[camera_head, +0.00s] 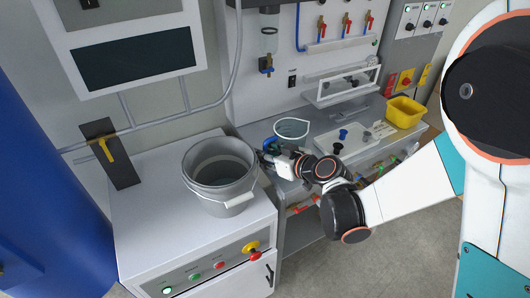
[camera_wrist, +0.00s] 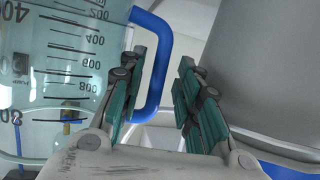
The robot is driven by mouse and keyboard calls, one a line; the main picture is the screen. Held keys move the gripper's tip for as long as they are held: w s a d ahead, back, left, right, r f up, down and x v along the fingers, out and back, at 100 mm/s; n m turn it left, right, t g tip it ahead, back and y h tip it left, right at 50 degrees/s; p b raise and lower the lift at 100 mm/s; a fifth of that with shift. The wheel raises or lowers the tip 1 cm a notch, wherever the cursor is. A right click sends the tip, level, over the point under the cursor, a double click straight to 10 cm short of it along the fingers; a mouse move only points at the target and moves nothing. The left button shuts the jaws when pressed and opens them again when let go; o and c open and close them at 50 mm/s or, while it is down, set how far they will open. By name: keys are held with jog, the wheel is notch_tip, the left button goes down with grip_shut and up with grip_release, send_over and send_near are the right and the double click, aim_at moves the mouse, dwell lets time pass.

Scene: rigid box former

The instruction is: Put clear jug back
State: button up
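The clear jug (camera_head: 292,127) with graduation marks stands on the grey bench, beside the white cabinet. In the wrist view the jug (camera_wrist: 65,70) fills the left side, and its blue handle (camera_wrist: 161,60) lies between my two fingers. My gripper (camera_wrist: 162,78) is open around the handle, with one finger between the handle and the jug wall and the other on the outer side, a visible gap away. In the head view my gripper (camera_head: 268,158) is at the bench's left edge, low beside the jug; my wrist partly hides the handle.
A grey bucket (camera_head: 222,170) stands on the white cabinet (camera_head: 148,196), close left of my gripper; its grey wall (camera_wrist: 260,65) also fills the right of the wrist view. A white tray (camera_head: 340,141), small stoppers and a yellow bin (camera_head: 404,112) lie to the right.

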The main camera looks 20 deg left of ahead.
jog(key=p+v, duration=0.2)
jog(key=v, duration=0.9)
jog(key=shift+d+p, duration=0.25)
jog(key=shift+p, duration=0.05)
jog(key=shift+s+r, duration=0.1)
